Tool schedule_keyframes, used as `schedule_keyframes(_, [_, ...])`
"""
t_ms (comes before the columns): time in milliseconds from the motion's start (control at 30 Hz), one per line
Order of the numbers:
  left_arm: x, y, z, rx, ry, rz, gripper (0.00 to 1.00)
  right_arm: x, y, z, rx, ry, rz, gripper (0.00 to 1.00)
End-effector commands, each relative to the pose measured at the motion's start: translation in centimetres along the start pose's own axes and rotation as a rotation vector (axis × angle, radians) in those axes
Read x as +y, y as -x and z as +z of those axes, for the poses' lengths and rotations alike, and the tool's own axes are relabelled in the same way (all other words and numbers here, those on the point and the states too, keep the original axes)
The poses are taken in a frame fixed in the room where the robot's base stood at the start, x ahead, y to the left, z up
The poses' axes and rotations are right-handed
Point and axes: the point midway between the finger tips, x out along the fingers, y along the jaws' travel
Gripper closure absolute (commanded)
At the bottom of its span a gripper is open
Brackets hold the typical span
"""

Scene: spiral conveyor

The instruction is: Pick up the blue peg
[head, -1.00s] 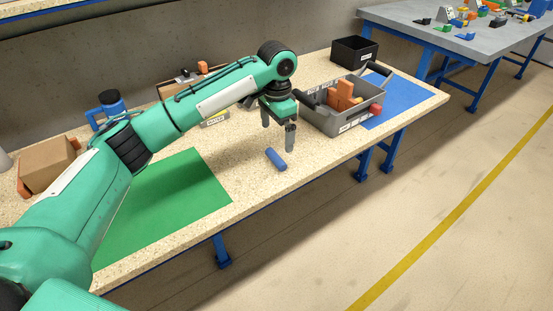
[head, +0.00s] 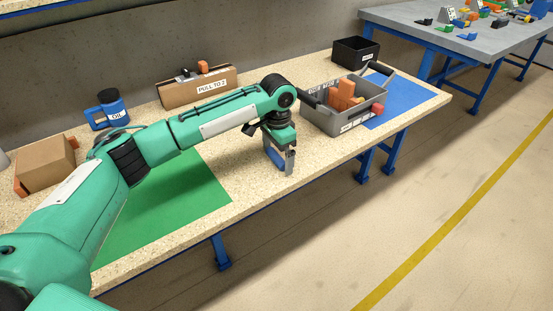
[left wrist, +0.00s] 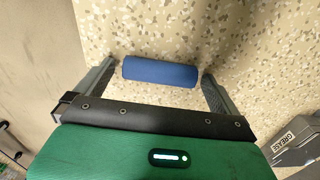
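The blue peg (head: 275,160) lies on its side on the speckled bench top, partly hidden behind a finger in the head view. In the left wrist view the blue peg (left wrist: 160,71) lies lengthwise across the gap between the fingers. My left gripper (head: 280,168) is open and lowered over it, one finger beyond each end. In the left wrist view, small gaps show between the peg's ends and the fingers of my left gripper (left wrist: 160,85). My right gripper is not in view.
A grey tote (head: 325,121) with orange parts stands right of the gripper, near a blue mat (head: 408,95) and a black bin (head: 355,52). A green mat (head: 165,215) lies left. Cardboard boxes (head: 197,88) and a blue oil container (head: 110,112) stand behind. The bench's front edge is close.

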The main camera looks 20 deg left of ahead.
Motion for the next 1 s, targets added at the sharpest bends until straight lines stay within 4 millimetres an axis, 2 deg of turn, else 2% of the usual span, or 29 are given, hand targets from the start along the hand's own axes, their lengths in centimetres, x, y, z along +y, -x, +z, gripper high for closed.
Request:
schedule_keyframes(33, [0.0,0.0,0.0,0.000,0.000,0.000,0.08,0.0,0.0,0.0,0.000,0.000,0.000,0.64])
schedule_keyframes(200, [0.0,0.0,0.0,0.000,0.000,0.000,0.41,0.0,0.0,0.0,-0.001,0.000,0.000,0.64])
schedule_keyframes(233, [0.0,0.0,0.0,0.000,0.000,0.000,0.45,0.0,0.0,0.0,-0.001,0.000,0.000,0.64])
schedule_keyframes(500, [0.0,0.1,0.0,0.001,0.000,0.000,0.46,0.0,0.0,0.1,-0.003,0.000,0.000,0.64])
schedule_keyframes(667, [0.0,1.0,-0.1,0.002,0.000,0.000,0.46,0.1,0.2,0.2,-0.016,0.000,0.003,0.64])
schedule_keyframes(833, [0.0,3.6,-0.1,0.003,-0.001,0.000,0.46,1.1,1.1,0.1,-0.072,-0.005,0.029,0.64])
schedule_keyframes(1000, [0.0,8.2,-0.2,0.005,0.000,-0.001,0.46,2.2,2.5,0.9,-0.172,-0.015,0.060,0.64])
